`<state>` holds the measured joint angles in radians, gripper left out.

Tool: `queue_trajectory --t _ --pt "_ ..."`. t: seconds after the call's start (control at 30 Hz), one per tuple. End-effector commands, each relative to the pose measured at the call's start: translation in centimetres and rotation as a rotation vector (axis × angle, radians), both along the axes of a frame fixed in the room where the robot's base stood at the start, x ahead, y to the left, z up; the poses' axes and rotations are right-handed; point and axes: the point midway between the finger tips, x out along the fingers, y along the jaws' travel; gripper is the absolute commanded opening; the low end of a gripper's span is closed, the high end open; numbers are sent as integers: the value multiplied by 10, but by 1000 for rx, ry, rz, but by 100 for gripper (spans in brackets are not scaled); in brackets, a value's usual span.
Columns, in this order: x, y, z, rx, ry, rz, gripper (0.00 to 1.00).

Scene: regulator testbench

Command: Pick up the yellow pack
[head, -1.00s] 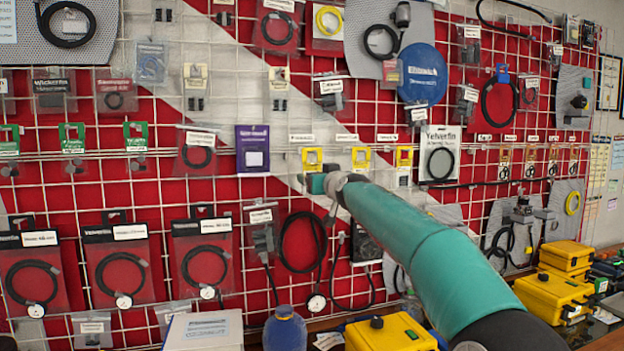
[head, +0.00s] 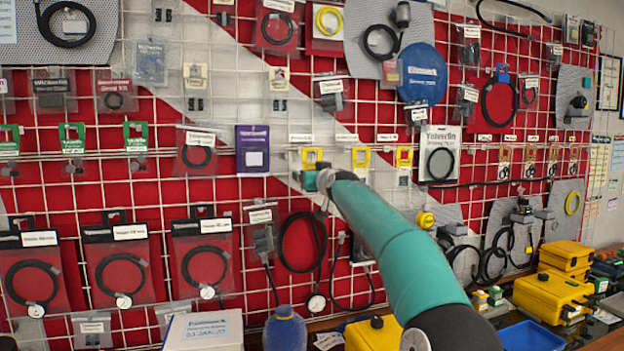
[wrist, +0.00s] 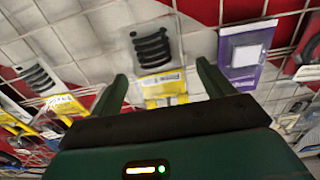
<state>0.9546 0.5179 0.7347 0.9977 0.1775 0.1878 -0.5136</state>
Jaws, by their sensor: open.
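Several yellow packs hang in a row on the wall grid. The leftmost yellow pack (head: 312,155) is just above and behind my gripper (head: 314,179) in the head view, and its lower part is hidden. Two more, a second yellow pack (head: 361,157) and a third (head: 404,156), hang to its right. In the wrist view, a yellow pack with a dark ribbed item (wrist: 158,84) shows between the fingertips of my gripper (wrist: 162,78). The fingers are apart with nothing held. Another yellow pack (wrist: 62,103) lies left of the left finger.
A purple pack (head: 252,150) hangs left of the leftmost yellow pack; it shows right of the fingers in the wrist view (wrist: 244,52). Black cables (head: 302,242) hang below. Yellow cases (head: 548,295) and a blue tray (head: 528,338) stand on the bench.

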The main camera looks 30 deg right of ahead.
Motion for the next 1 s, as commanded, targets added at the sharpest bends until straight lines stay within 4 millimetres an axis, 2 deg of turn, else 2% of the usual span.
queue_trajectory --t 0.03,0.2,0.3,0.63,0.87,1.0 --pt "0 0 0 0 0 0 80" --pt "0 0 0 0 0 0 47" --pt "0 0 0 0 0 0 32" --pt "0 0 2 0 -1 0 31" --pt "0 1 17 -1 -2 1 31" --pt "-10 0 16 3 -2 -2 31"
